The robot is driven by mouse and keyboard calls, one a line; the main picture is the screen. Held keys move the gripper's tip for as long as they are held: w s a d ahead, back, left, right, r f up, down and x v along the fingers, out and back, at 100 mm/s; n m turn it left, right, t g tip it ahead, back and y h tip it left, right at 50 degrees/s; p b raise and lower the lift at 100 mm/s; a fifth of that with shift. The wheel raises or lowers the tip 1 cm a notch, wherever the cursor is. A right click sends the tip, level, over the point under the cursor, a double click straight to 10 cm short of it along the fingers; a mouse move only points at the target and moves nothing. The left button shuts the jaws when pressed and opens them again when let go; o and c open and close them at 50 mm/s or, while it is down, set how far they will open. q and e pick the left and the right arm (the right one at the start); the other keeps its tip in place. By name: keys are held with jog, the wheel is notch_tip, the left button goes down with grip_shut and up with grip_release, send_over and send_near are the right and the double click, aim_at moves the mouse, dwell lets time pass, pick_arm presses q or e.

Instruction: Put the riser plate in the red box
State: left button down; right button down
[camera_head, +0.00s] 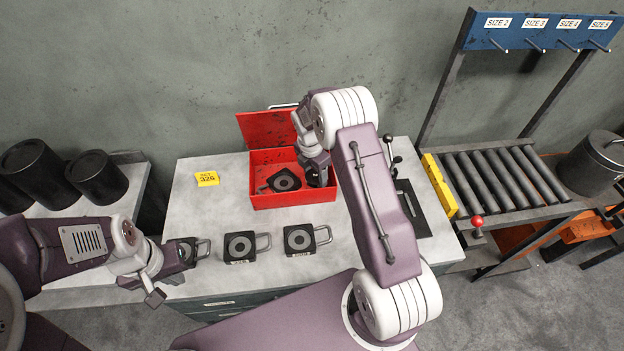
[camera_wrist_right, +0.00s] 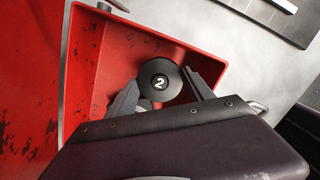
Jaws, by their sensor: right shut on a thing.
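The red box (camera_head: 275,201) stands open on the grey bench, its lid raised at the back. A dark square plate with a round centre (camera_head: 284,180) lies inside it. My right gripper (camera_head: 318,177) is down in the box's right end. In the right wrist view it is shut on a round black piece marked 2 (camera_wrist_right: 160,80), between the box walls. Which piece is the riser plate I cannot tell. My left gripper (camera_head: 165,272) is beside the leftmost handled block (camera_head: 190,251); its fingers are too unclear to read.
Two more handled black blocks, one in the middle (camera_head: 240,246) and one to its right (camera_head: 300,240), sit along the bench front. A yellow tag (camera_head: 207,178) lies left of the box. A roller table (camera_head: 505,180) is at right, black cylinders (camera_head: 97,176) at left.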

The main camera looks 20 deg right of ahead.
aim_at(314, 176)
jog(key=f, duration=0.3)
jog(key=shift+s, duration=0.25)
jog(key=shift+w+f, duration=0.25)
jog(key=shift+f, duration=0.05)
jog(key=shift+s+f, duration=0.1)
jog(key=shift+f, duration=0.05)
jog(key=c, duration=0.7)
grip_release()
jog(key=shift+o, duration=0.2)
jog(key=shift+r+p, duration=0.25)
jog(key=shift+p, duration=0.05)
jog(key=shift+a+r, duration=0.1)
jog(key=shift+r, duration=0.3)
jog(key=r, duration=0.3)
jog(key=a+r+b, duration=0.1)
jog(key=r, duration=0.7)
jog(key=shift+s+a+b, duration=0.15)
jog(key=shift+s+b, duration=0.15)
jog(key=shift+s, duration=0.05)
